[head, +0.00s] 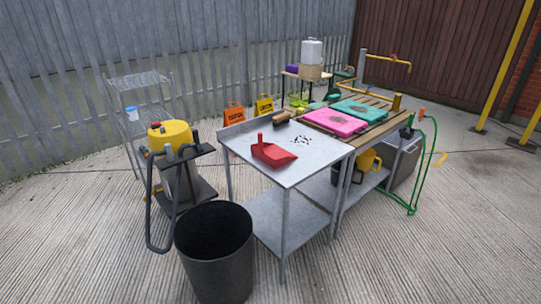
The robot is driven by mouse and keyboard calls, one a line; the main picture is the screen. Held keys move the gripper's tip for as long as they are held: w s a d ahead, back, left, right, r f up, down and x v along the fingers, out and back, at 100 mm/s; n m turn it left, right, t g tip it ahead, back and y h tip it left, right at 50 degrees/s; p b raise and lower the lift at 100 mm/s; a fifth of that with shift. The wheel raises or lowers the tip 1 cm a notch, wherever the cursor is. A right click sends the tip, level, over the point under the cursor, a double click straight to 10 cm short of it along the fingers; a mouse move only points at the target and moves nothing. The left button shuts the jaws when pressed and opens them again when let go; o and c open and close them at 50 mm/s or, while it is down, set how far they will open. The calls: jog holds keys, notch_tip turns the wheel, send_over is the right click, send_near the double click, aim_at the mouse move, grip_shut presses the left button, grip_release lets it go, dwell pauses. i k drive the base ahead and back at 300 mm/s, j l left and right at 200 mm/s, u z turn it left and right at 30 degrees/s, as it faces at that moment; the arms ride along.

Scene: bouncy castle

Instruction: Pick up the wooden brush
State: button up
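The wooden brush (282,119) lies on the metal table (238,138), near its back edge. It looks brown with a dark underside, and its fine detail is too small to tell. A red dustpan (272,154) sits on the same table, in front of the brush and a little to its left. My gripper is not in view.
A black bin (214,250) stands before the table's left front. A yellow vacuum (172,135) on a dark cart stands left. A slatted wooden bench (375,133) with pink (335,121) and teal (358,110) pads adjoins right. Foreground right floor is clear.

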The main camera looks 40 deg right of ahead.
aim_at(277, 121)
jog(key=i+l+u, duration=0.2)
jog(key=l, duration=0.95)
jog(key=i+l+u, duration=0.15)
jog(key=l, duration=1)
jog(key=l+u, duration=0.2)
jog(key=l, duration=0.95)
